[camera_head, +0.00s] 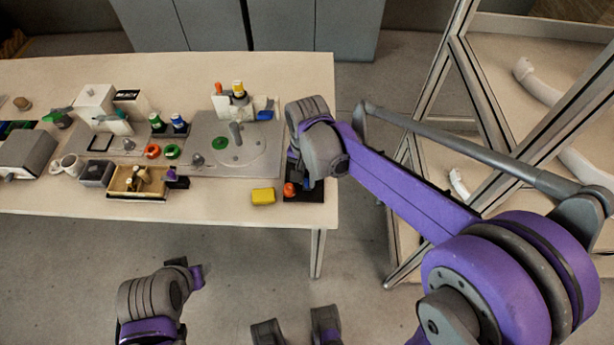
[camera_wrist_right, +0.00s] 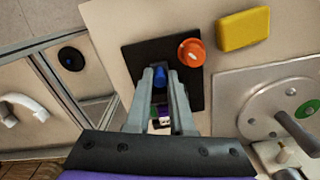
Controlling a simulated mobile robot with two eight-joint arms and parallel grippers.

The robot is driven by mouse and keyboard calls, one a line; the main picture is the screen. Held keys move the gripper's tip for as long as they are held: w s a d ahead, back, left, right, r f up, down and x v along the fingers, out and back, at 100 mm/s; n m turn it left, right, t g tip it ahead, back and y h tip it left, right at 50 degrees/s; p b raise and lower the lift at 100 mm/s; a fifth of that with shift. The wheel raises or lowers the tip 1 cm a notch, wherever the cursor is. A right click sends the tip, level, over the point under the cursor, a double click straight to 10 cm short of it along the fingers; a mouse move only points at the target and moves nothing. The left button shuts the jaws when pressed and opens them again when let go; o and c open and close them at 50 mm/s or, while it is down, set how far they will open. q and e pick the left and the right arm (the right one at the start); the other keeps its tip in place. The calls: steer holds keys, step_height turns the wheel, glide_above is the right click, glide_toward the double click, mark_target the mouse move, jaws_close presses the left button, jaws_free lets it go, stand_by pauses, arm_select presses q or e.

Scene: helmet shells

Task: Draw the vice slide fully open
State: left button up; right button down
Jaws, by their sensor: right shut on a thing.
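A black plate (camera_head: 304,195), apparently the vice base, lies at the right front corner of the table. It also shows in the right wrist view (camera_wrist_right: 134,58). An orange round knob (camera_wrist_right: 191,53) stands on it, beside my right fingertips. My right gripper (camera_wrist_right: 160,78) reaches down over the plate, shut on a small blue part (camera_wrist_right: 160,74), which I take for the vice slide's grip. The fingers hide most of the slide, so its travel cannot be read. In the head view, my right wrist covers the spot. My left gripper (camera_head: 190,272) is low in front of the table, its jaws unclear.
A yellow block (camera_head: 263,197) lies close beside the plate. A grey fixture board (camera_head: 205,160) with a post and green disc is further left. A wooden tray (camera_head: 125,195) and several small parts fill the table's left. A metal-framed rack (camera_head: 445,110) stands to the right.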

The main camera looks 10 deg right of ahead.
stand_by(0.8)
steer(key=shift+s+a, duration=0.15)
steer(key=shift+s, duration=0.4)
steer(key=shift+s+a, duration=0.15)
steer(key=shift+s, duration=0.4)
steer(key=c, duration=0.8)
jaws_free()
steer(key=shift+s, duration=0.1)
steer(key=shift+r, duration=0.1)
step_height(320, 180, up, 11)
steer(key=shift+f+p, duration=0.2)
steer(key=shift+p, duration=0.45)
